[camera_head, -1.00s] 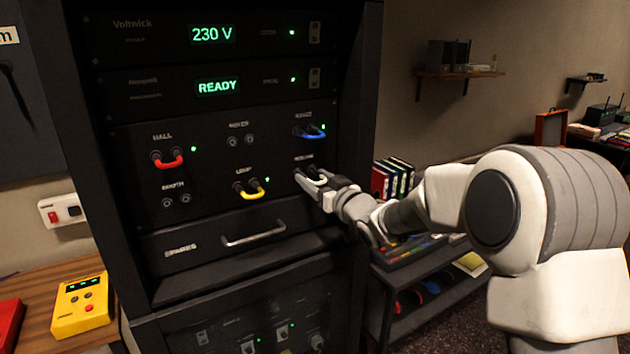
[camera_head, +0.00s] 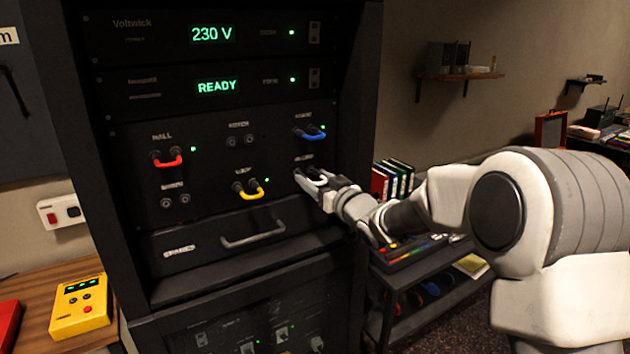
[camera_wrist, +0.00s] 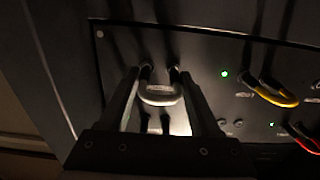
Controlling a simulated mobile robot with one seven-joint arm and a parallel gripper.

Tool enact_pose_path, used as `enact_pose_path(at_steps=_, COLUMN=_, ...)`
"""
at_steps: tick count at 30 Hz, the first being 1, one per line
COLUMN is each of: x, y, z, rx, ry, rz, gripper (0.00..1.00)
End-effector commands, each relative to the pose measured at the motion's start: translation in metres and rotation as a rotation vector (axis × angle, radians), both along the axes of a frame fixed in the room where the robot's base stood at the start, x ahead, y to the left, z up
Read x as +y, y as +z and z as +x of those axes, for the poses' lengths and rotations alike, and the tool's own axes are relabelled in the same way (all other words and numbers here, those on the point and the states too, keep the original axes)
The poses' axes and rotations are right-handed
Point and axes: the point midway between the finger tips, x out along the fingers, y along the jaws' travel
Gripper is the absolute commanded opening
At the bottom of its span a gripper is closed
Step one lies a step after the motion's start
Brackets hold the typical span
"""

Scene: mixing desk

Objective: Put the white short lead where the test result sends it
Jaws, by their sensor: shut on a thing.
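The white short lead (camera_head: 316,181) is a small U-shaped lead at the lower right pair of sockets on the black patch panel (camera_head: 222,213). In the wrist view the white lead (camera_wrist: 160,92) has both dark plug ends at the panel's sockets. I cannot tell how deep they sit. My gripper (camera_head: 318,186) is shut on the white lead; in the wrist view its fingers (camera_wrist: 162,100) stand on either side of it. A yellow tester (camera_head: 80,306) with a small green display lies on the wooden desk at the lower left. Its reading is too small to tell.
Two socket pairs are empty. A spares drawer (camera_head: 240,238) is shut below. A low trolley (camera_head: 430,290) stands right of the rack.

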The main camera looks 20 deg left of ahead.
Motion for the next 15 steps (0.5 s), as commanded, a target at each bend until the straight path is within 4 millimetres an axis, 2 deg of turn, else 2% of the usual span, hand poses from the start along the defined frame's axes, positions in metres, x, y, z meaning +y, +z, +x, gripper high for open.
enact_pose_path(at_steps=15, x=0.0053, y=0.0008, z=0.0036, rx=-0.001, ry=0.001, rz=0.002, gripper=0.0)
